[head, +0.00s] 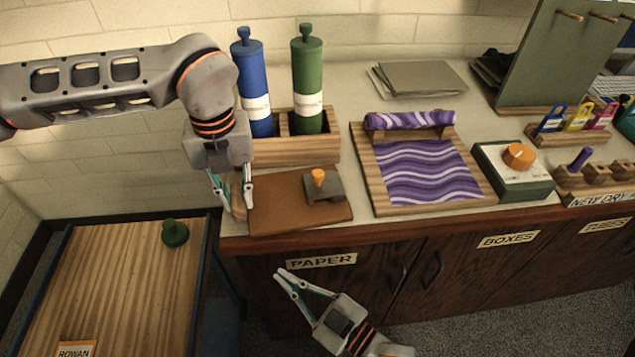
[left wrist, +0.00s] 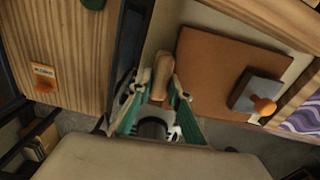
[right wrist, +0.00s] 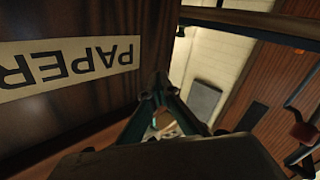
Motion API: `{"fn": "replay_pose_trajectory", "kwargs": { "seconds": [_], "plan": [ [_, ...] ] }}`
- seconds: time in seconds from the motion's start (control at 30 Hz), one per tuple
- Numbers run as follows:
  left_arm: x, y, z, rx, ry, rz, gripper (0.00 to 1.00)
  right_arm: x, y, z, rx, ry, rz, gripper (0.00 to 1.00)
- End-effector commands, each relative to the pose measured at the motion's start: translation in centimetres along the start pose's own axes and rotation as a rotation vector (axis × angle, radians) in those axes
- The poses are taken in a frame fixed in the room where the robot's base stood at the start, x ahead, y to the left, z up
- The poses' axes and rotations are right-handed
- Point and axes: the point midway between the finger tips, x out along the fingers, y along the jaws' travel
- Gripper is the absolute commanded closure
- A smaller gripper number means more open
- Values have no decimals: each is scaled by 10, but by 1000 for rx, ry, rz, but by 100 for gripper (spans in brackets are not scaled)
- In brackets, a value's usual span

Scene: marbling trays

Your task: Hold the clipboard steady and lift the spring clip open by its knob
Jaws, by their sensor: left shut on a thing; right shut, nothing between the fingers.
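The brown clipboard (head: 285,212) lies flat on the counter near its front edge, below the wooden bottle rack. A dark grey spring clip (head: 338,190) sits on its right part, with an orange knob (head: 318,176) standing on it. The knob (left wrist: 264,105) and clip (left wrist: 243,92) also show in the left wrist view. My left gripper (head: 232,204) is shut on a light wooden handle (left wrist: 162,74) at the clipboard's left edge. My right gripper (head: 279,275) is shut and empty, low in front of the cabinet, below and apart from the clipboard.
A wooden rack (head: 290,151) with a blue bottle (head: 251,80) and a green bottle (head: 308,75) stands behind the clipboard. A wooden tray (head: 366,180) with purple marbled paper is to its right. A lower wooden table (head: 110,290) with a green knob-like object (head: 174,233) is at left.

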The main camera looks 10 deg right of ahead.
Motion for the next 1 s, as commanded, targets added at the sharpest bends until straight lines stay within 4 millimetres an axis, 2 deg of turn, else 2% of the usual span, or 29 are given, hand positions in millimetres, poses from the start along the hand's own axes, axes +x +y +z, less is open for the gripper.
{"fn": "replay_pose_trajectory", "kwargs": {
  "seconds": [0.1,0.3,0.5,0.63,0.7,0.8,0.9,1.0],
  "plan": [
    [0,0,0,0,-1,0,100,22,-17,-48,-33,172,-86,100],
    [0,0,0,0,-1,0,100,46,-29,-135,-2,438,-219,100],
    [0,0,0,0,-1,0,100,55,-32,-225,63,662,-384,100],
    [0,0,0,0,-1,0,100,51,-39,-278,71,787,-542,100],
    [0,0,0,0,-1,0,100,46,-45,-297,51,832,-634,100],
    [0,0,0,0,-1,0,100,38,-55,-311,-9,871,-766,100],
    [0,0,0,0,-1,0,100,31,-64,-311,-100,885,-894,100],
    [0,0,0,0,-1,0,100,26,-70,-302,-208,877,-1014,100]
  ]
}}
